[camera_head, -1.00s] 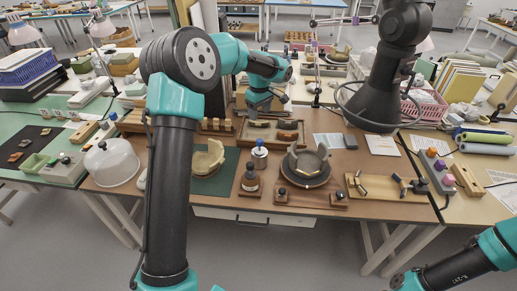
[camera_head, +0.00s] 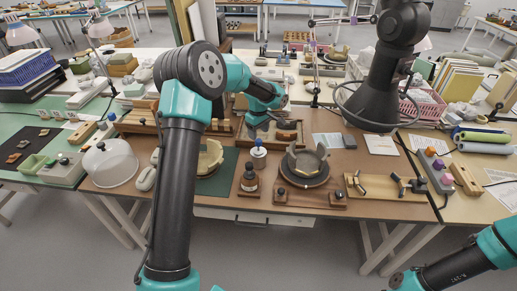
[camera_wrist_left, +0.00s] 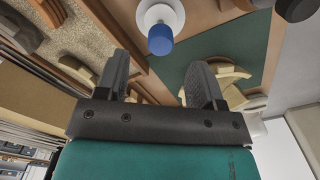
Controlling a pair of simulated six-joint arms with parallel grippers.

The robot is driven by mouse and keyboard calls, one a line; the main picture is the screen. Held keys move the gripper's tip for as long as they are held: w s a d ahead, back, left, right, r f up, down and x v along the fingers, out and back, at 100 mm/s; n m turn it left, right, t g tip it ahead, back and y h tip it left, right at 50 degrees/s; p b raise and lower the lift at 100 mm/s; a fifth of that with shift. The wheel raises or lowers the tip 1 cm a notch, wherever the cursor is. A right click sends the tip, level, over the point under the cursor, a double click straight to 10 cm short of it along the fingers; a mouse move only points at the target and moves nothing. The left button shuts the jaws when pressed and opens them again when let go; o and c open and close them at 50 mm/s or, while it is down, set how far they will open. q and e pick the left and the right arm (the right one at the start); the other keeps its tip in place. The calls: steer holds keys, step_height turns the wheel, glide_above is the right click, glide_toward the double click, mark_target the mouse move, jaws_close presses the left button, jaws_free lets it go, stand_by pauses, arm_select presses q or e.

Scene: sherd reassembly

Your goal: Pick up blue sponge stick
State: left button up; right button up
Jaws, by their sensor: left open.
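The blue sponge stick (camera_head: 259,142) stands with its blue end up in a small white holder (camera_head: 259,157) near the middle of the brown table. In the left wrist view, its blue end (camera_wrist_left: 160,40) shows beyond the fingertips, above the white round holder (camera_wrist_left: 170,14). My left gripper (camera_head: 254,131) is just above and behind the stick in the head view. In the left wrist view, my left gripper (camera_wrist_left: 160,68) is open, with nothing between its fingers. My right gripper is out of the frames; only part of my right arm shows at bottom right.
A brown bottle (camera_head: 249,178) stands in front of the holder. A cream pottery piece (camera_head: 211,156) sits on a green mat (camera_head: 220,184) to the left. A dark round stand with sherds (camera_head: 304,170) is to the right. A sherd tray (camera_head: 287,132) lies behind.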

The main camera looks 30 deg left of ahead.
mark_target(258, 145)
arm_select(q)
steer(key=shift+f, duration=1.45)
steer(key=shift+f, duration=2.6)
steer(key=shift+c, duration=0.2)
steer(key=c, duration=0.8)
